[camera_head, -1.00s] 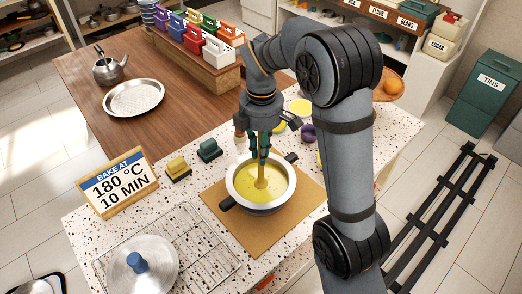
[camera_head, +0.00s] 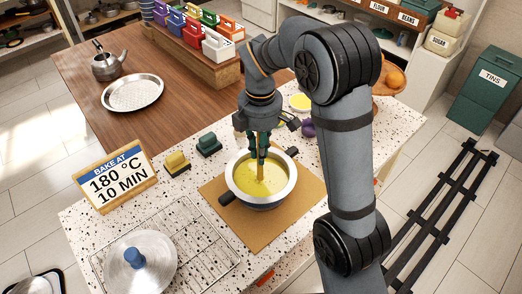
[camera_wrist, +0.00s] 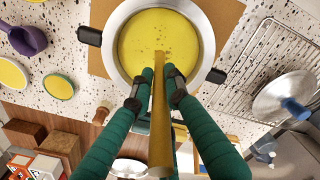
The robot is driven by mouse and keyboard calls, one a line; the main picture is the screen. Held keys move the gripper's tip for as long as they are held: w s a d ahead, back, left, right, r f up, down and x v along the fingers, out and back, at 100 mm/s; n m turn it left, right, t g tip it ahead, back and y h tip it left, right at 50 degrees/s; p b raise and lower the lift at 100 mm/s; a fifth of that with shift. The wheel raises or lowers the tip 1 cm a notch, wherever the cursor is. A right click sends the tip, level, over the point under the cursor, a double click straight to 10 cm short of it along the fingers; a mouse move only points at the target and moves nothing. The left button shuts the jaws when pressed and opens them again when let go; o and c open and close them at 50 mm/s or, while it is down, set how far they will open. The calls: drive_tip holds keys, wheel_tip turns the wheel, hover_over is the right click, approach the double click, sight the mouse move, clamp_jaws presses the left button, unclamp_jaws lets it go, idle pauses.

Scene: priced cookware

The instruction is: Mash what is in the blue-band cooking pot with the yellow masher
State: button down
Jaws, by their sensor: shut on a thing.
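The cooking pot (camera_head: 288,190) stands on a brown board on the speckled counter, with yellow contents (camera_head: 245,180) inside and two black handles. The masher's handle (camera_wrist: 160,130) runs between the fingers in the wrist view. Its lower end goes down into the yellow contents, where its head is hidden.
A lid with a blue knob (camera_head: 135,257) lies on a wire rack (camera_head: 205,230) at front left. A baking sign (camera_head: 116,180), a yellow block (camera_head: 177,163) and a green block (camera_head: 208,144) stand left of the pot. A purple scoop (camera_wrist: 27,38) lies beyond it.

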drive_tip(key=r, duration=0.1)
drive_tip(key=p, duration=0.1)
drive_tip(key=r, duration=0.1)
drive_tip(key=shift+s+a+r+p, duration=0.35)
drive_tip(key=shift+f, duration=0.1)
drive_tip(key=shift+d, duration=0.6)
idle(0.8)
